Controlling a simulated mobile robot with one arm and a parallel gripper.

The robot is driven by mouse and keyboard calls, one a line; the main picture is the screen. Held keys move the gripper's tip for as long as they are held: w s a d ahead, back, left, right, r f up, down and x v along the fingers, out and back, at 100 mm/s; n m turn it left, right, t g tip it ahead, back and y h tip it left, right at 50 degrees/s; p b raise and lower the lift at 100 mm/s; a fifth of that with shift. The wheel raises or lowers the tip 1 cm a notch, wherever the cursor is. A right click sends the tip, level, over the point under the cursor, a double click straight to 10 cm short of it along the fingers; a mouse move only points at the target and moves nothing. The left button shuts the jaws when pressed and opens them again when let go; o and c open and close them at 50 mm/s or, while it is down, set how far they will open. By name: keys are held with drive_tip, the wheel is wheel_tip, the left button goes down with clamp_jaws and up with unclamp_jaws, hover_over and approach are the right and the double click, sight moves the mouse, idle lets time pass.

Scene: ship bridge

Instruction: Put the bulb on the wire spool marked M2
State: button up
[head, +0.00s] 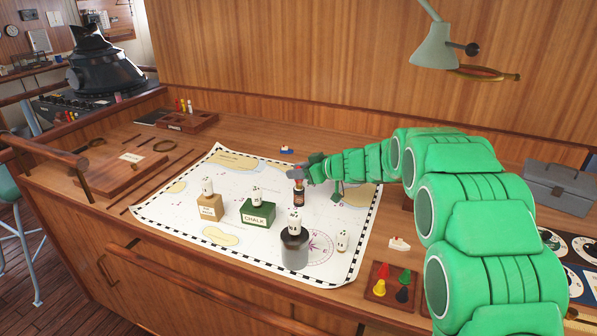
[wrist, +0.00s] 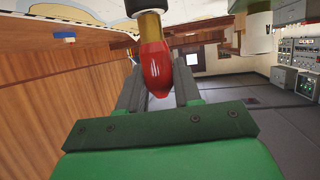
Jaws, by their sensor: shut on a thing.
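My gripper (head: 306,171) is over the far middle of the chart, its jaws shut on the red bulb (head: 296,173). In the wrist view, the bulb (wrist: 152,65) is red and rounded with a brass-coloured base, held between the grey fingers (wrist: 155,92). A dark upright thing (head: 299,197) with a small label stands on the chart directly beneath the bulb. The bulb's brass end meets or overlaps a dark part (wrist: 140,5) in the wrist view; I cannot tell whether they touch. The M2 mark is not readable, so I cannot tell which thing is the marked spool.
On the chart (head: 180,215) stand a tan box (head: 211,210), a green chalk box (head: 258,214) and a dark jar (head: 295,254), each with a white piece on top. Another white piece (head: 342,241) stands alone. A pawn tray (head: 381,292) is at the front right.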

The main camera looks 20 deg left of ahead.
drive_tip(key=shift+f, duration=0.1)
drive_tip(key=o, duration=1)
drive_tip(key=v, duration=1.2)
drive_tip(key=shift+r, duration=0.2)
drive_tip(key=shift+w, duration=0.15)
